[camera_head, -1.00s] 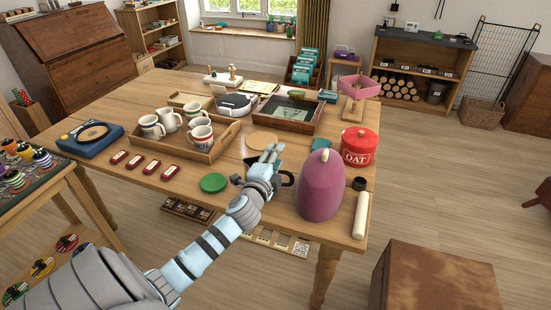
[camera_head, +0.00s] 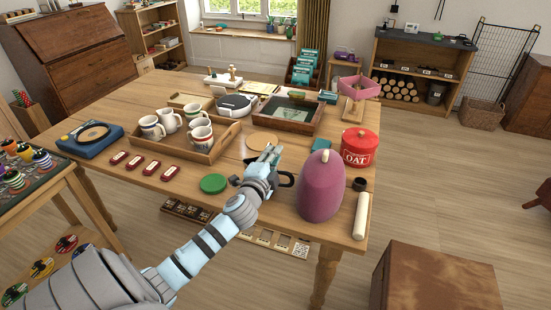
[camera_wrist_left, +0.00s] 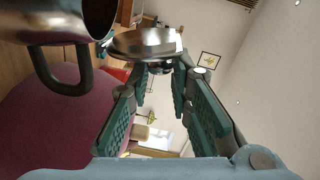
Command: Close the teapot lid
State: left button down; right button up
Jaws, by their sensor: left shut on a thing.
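The teapot (camera_wrist_left: 70,18) is a shiny dark metal pot with a dark loop handle, at the upper left of the left wrist view. In the head view it is mostly hidden behind my left gripper, with the dark handle (camera_head: 286,179) showing to the right. The round metal lid (camera_wrist_left: 145,42) is beside the pot's rim in the wrist view; whether they touch is unclear. My left gripper (camera_head: 266,158) is at the teapot near the table's front edge. In the wrist view its fingers (camera_wrist_left: 165,68) are shut at the lid's dark knob. My right gripper is out of view.
A purple cosy (camera_head: 321,187) stands close right of the teapot. Behind it is a red OAT tin (camera_head: 359,147). A green disc (camera_head: 213,184) lies to the left, and a wooden tray (camera_head: 222,144) with several mugs is farther back. A white roll (camera_head: 361,215) lies at the right edge.

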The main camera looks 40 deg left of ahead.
pick_arm(q)
jog(key=a+n+b, duration=0.1)
jog(key=n, duration=0.1)
jog(key=a+n, duration=0.1)
jog(key=shift+s+f+n+b, duration=0.15)
jog(key=shift+s+n+b, duration=0.2)
jog(key=shift+s+n, duration=0.05)
jog(key=a+f+n+b, duration=0.1)
jog(key=n+b, duration=0.1)
jog(key=n, duration=0.1)
jog(key=s+a+f+n+b, duration=0.1)
jog(key=n+b, duration=0.2)
jog(key=n, duration=0.1)
jog(key=a+n+t+b, duration=0.1)
jog(key=n+b, duration=0.1)
jog(key=n, duration=0.2)
jog(key=shift+s+a+f+h+b, duration=0.3)
jog(key=shift+a+f+b, duration=0.1)
jog(key=c, duration=1.5)
grip_release()
jog(key=shift+w+f, duration=0.1)
